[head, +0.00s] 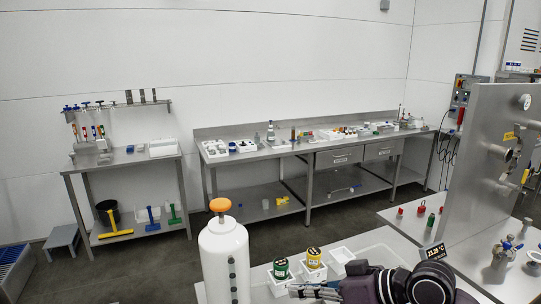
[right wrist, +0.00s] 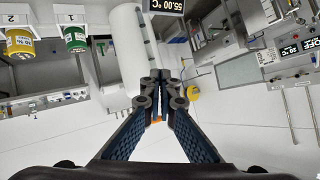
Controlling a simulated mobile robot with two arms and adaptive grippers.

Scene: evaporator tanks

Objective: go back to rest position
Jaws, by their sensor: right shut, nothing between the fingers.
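My right gripper (head: 315,291) is low in the head view, with its dark arm coming in from the lower right. Its fingers are closed together and empty. In the right wrist view the two blue-padded fingers of the right gripper (right wrist: 160,78) meet at their tips. In the head view the gripper is in front of a green container (head: 281,268) and a yellow container (head: 314,258), apparently seated in white holders. The right wrist view shows the yellow container (right wrist: 18,46) by a label 2 and the green container (right wrist: 75,39) by a label 1. My left gripper is out of view.
A white tank (head: 224,262) with an orange cap stands left of the gripper. An empty-looking white holder (head: 343,256) is beside the yellow container. A steel panel (head: 475,165) rises at right. A long workbench (head: 255,155) lines the back wall, with open floor before it.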

